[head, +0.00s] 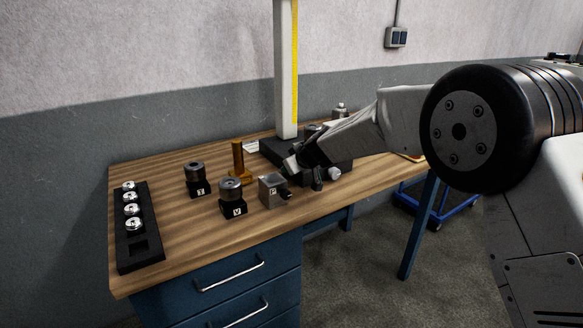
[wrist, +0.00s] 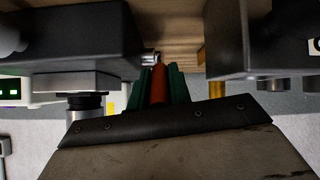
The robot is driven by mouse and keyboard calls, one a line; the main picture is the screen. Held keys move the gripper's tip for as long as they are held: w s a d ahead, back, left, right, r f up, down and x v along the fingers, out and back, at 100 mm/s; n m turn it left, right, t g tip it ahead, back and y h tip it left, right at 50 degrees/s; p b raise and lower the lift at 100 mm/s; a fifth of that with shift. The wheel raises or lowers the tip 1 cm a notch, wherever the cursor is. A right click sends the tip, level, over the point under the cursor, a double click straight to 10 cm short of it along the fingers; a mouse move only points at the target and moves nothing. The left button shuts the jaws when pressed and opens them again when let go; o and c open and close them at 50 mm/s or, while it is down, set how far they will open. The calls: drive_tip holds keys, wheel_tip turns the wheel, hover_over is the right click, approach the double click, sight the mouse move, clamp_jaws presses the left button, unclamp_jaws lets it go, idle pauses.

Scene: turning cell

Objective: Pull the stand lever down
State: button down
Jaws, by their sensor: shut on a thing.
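In the wrist view, a red-orange lever handle (wrist: 159,86) lies between the green fingers of my gripper (wrist: 158,74), which is shut on it. A small silver pivot piece (wrist: 149,57) at the handle's far end joins a dark housing (wrist: 75,47) on the left. In the head view, the stand has a tall white column (head: 285,70) with a yellow strip and a dark base. My gripper (head: 297,164) is in front of the stand, low over the bench. The lever cannot be made out there; my gripper and wrist cover that area.
On the wooden bench (head: 160,240) stand a black rack (head: 140,257) with several silver pieces, two black blocks with round tops (head: 233,208) (head: 196,188), a grey block (head: 270,193) and a brass post (head: 238,158). Blue drawers (head: 228,285) are below.

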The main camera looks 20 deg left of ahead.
drive_tip(key=c, duration=1.3)
unclamp_jaws()
drive_tip(key=shift+s+a, duration=0.1)
drive_tip(key=shift+a, duration=0.05)
drive_tip(key=shift+d, duration=0.2)
drive_tip(key=v, duration=0.7)
drive_tip(key=shift+s+d+r, duration=0.15)
drive_tip(key=shift+d+r, duration=0.05)
drive_tip(key=shift+r, duration=0.05)
